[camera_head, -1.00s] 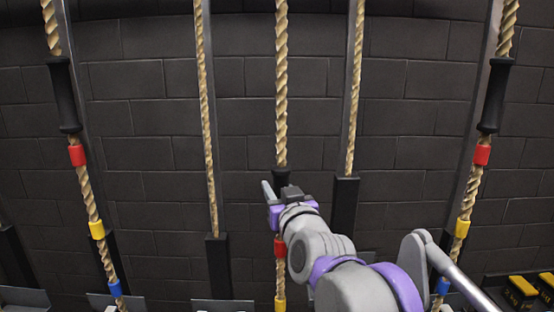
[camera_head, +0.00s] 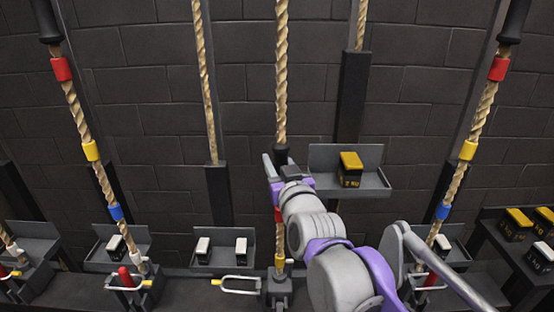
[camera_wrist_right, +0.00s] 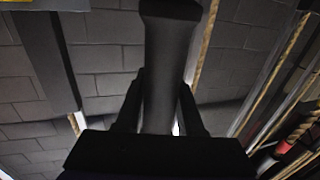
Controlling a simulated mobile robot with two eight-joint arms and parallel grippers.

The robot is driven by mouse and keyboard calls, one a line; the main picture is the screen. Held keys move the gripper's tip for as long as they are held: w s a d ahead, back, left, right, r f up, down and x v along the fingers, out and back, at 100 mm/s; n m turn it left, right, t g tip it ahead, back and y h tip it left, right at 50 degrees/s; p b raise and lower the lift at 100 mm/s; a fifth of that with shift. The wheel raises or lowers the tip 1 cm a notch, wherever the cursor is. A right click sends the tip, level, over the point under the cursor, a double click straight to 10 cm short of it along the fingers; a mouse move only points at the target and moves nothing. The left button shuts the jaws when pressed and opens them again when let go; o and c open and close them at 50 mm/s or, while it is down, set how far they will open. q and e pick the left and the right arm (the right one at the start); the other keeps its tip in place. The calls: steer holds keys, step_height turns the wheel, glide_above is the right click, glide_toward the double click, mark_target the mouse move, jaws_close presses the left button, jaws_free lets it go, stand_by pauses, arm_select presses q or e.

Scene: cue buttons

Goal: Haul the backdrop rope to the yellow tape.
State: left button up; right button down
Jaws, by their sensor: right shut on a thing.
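My right gripper (camera_head: 279,168) is shut on the black grip (camera_head: 282,152) of the middle rope (camera_head: 281,70). In the right wrist view the black grip (camera_wrist_right: 172,65) stands between the two dark fingers. Below the gripper, a red tape (camera_head: 278,215) shows partly behind my wrist. A yellow tape (camera_head: 280,262) sits lower on the same rope, just above a dark rope-lock base (camera_head: 280,292). No blue tape shows on this rope. My left gripper is not in view.
A raised grey tray (camera_head: 368,187) with a yellow-topped weight (camera_head: 351,168) hangs right of my wrist. Side ropes at left (camera_head: 75,105) and right (camera_head: 484,105) carry red, yellow and blue tapes. Lock handles (camera_head: 236,281) stick out below. Loose weights (camera_head: 515,222) lie far right.

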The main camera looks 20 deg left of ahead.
steer(key=c, duration=0.5)
jaws_free()
steer(key=p+v, duration=0.1)
steer(key=v, duration=1)
steer(key=shift+w, duration=0.1)
steer(key=s+d+f+m+g+h+p, duration=0.1)
steer(key=s+d+f+g+h+p, duration=0.15)
steer(key=d+f, duration=0.45)
steer(key=s+d+f+m+g+h+p, duration=0.2)
steer(key=d+f+h+p, duration=0.1)
steer(key=d+f, duration=0.4)
steer(key=s+d+f+m+g+h+p, duration=0.1)
steer(key=s+d+f, duration=0.2)
steer(key=s+d, duration=0.1)
steer(key=s+d+f+m+g+h+p, duration=0.1)
steer(key=s+d+f+g+p, duration=0.1)
steer(key=s+d, duration=0.3)
steer(key=s+d+f+m+g+h+p, duration=0.1)
steer(key=s+d+f+g, duration=0.1)
steer(key=s+d+f, duration=0.2)
steer(key=shift+s+d+f+g+h+p, duration=0.25)
steer(key=shift+s+d+h+p, duration=0.15)
steer(key=shift+s, duration=0.2)
